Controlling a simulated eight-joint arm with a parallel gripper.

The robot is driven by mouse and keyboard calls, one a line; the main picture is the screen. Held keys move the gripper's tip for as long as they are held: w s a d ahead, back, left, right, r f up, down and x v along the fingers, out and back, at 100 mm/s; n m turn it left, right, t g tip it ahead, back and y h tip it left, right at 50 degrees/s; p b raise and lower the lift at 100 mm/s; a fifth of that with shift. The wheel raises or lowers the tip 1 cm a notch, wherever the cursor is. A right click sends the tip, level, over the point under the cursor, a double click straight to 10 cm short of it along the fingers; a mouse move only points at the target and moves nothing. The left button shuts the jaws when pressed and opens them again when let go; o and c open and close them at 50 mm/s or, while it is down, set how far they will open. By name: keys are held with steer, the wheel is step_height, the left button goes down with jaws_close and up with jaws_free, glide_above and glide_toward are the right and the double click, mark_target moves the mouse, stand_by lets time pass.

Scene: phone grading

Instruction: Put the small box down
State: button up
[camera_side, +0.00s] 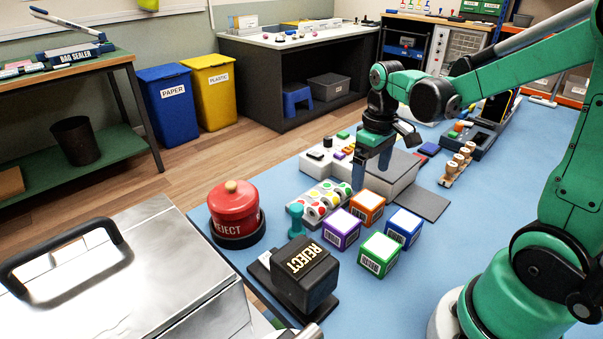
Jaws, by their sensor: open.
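Several small boxes with white tops and barcode labels stand in a cluster on the blue mat (428,250). They are a purple box (340,232), an orange box (367,208), a blue box (403,228) and a green box (379,256). I cannot tell which of them is the task's small box. My gripper (371,176) points down just behind the orange box, its two fingers apart. I see no box between the fingers. Whether the fingertips touch anything is not clear.
A black REJECT stamp block (305,274), a red REJECT pot (236,208) and a rack of coloured dot rolls (318,203) stand left of the boxes. A pale grey device (398,178) is close behind my gripper. The mat right of the boxes is clear.

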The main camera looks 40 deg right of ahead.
mark_target(367, 198)
steer(key=s+a+r+t, duration=0.1)
steer(key=a+r+t, duration=0.4)
steer(key=a, duration=0.5)
steer(key=shift+a+t, duration=0.25)
steer(key=shift+t, duration=0.85)
